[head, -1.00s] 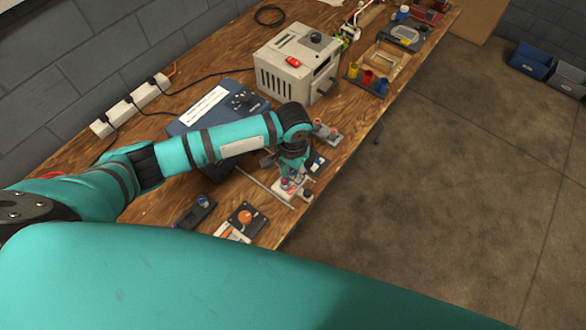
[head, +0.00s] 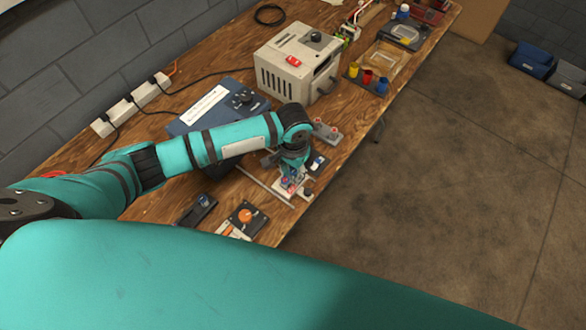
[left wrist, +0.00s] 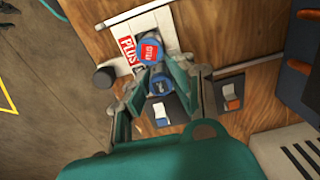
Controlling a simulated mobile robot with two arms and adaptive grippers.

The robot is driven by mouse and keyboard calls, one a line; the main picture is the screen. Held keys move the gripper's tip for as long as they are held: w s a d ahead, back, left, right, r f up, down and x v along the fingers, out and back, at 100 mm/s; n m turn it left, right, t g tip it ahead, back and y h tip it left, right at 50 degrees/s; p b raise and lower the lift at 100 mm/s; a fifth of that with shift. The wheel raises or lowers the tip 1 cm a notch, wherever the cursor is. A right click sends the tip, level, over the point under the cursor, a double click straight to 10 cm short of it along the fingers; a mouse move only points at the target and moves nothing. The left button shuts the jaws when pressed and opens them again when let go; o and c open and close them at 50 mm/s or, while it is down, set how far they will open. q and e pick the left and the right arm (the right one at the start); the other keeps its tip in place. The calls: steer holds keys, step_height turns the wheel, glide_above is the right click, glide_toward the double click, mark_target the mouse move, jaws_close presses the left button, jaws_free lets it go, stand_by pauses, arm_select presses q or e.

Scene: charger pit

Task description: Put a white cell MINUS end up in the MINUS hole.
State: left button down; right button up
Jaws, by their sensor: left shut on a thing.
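My left gripper (left wrist: 160,80) is shut on a cell with a blue top (left wrist: 160,83), which shows between its fingers in the left wrist view; the marking on this top is too small to read. Right beside it is another blue top with a red label (left wrist: 150,51). They are over or at a white holder (left wrist: 162,24) with a red PLUS sign (left wrist: 127,49). The holes and the cells' lower parts are hidden. In the head view the left gripper (head: 291,181) is low at the holder near the bench's front edge. My right gripper is not in view.
A black knob (left wrist: 104,77) is beside the holder, with small switch plates (left wrist: 162,112) close by. An orange-knob plate (head: 246,217) is left of the holder. A blue box (head: 214,108) and a grey machine (head: 297,62) stand farther back. The floor lies beyond the bench edge.

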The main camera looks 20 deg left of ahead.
arm_select(q)
steer(key=c, duration=1.1)
jaws_free()
steer(key=shift+f, duration=0.1)
steer(key=shift+r+p, duration=3.6)
steer(key=shift+p, duration=0.65)
steer(key=shift+f, duration=0.1)
